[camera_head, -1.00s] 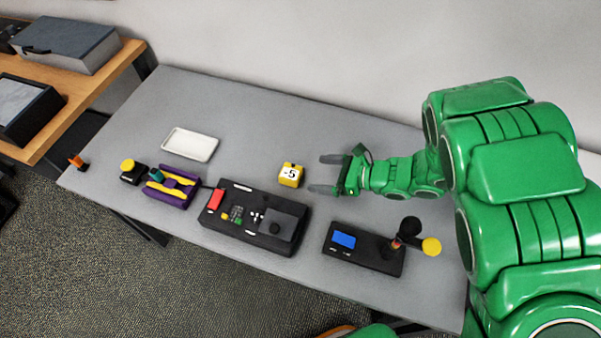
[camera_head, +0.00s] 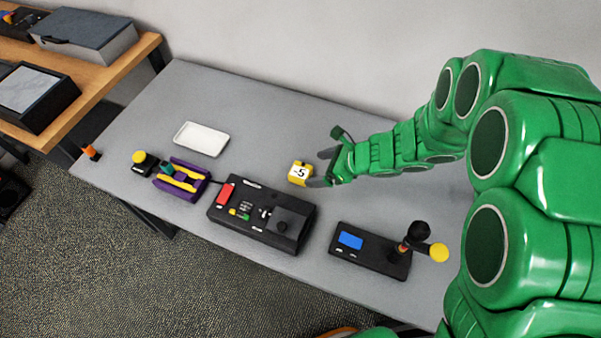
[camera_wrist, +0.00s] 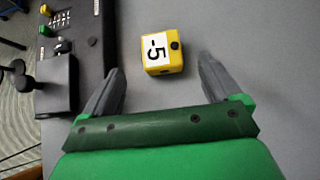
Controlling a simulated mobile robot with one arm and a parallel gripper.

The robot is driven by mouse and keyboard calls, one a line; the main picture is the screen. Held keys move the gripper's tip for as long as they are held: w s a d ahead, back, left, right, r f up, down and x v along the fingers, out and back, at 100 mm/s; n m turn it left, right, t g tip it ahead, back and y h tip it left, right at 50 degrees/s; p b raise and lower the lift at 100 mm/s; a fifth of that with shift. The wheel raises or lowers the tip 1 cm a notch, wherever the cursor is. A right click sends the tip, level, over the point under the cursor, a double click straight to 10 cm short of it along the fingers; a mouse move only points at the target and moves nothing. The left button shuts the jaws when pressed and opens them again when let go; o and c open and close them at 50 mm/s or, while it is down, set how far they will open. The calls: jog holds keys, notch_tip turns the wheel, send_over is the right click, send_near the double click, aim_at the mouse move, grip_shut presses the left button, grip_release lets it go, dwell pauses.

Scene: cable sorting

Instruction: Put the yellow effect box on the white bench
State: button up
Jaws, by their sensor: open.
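The yellow effect box (camera_head: 300,174), a small cube with a white "-5" label, sits on the grey table. It also shows in the wrist view (camera_wrist: 162,52). My gripper (camera_head: 323,167) is open and empty, just right of the box in the head view. In the wrist view the box lies ahead, between the lines of the two fingers near their tips, with a gap on both sides. A flat white rectangular piece with a raised rim (camera_head: 202,139) lies empty on the table, left of the box. No other white bench shows.
A black control panel (camera_head: 260,215) lies in front of the box. A black unit with a blue screen and joystick (camera_head: 350,240) is at the front right. A purple-and-yellow device (camera_head: 182,180) is at left. The grey table (camera_head: 255,120) is clear behind the box.

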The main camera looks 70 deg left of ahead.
aim_at(298, 169)
jog(key=shift+s+a, duration=0.15)
jog(key=shift+a, duration=0.15)
jog(key=shift+x, duration=3.7)
jog(key=shift+d+f, duration=0.1)
jog(key=shift+f, duration=0.05)
jog(key=c, duration=1.2)
jog(key=shift+r, duration=0.55)
jog(key=shift+c, duration=0.2)
notch_tip(298, 169, up, 2)
jog(key=shift+r, duration=0.15)
jog(key=s+d+r, duration=0.3)
jog(key=d+r, duration=0.6)
jog(key=d, duration=0.4)
jog(key=shift+d+r, duration=0.3)
